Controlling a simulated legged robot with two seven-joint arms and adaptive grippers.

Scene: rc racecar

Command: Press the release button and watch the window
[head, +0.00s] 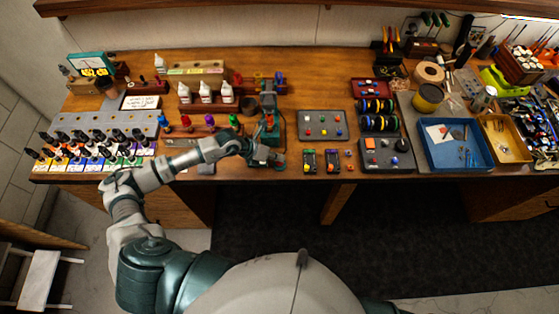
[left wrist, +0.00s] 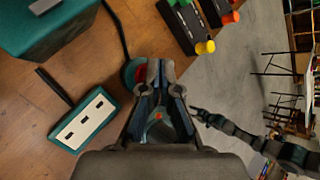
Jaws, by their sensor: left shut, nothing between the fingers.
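In the left wrist view a red button (left wrist: 140,73) on a round teal base stands just beside the tips of my left gripper (left wrist: 153,66). The fingers are shut with nothing held and partly cover the button; I cannot tell whether they touch it. A flat teal box with a pale face and three dark slots (left wrist: 88,120) lies to the left. A larger teal housing (left wrist: 45,22) is at the upper left. In the head view my left gripper (head: 274,158) is at the bench's front edge, by a teal device (head: 269,131). No window can be made out clearly.
Black modules with yellow (left wrist: 205,47) and red (left wrist: 231,17) knobs sit beyond the gripper. A grey tray (head: 322,134) and a blue tray (head: 438,162) lie further right on the wooden bench. A dark jointed limb (left wrist: 270,145), possibly mine, hangs over the floor.

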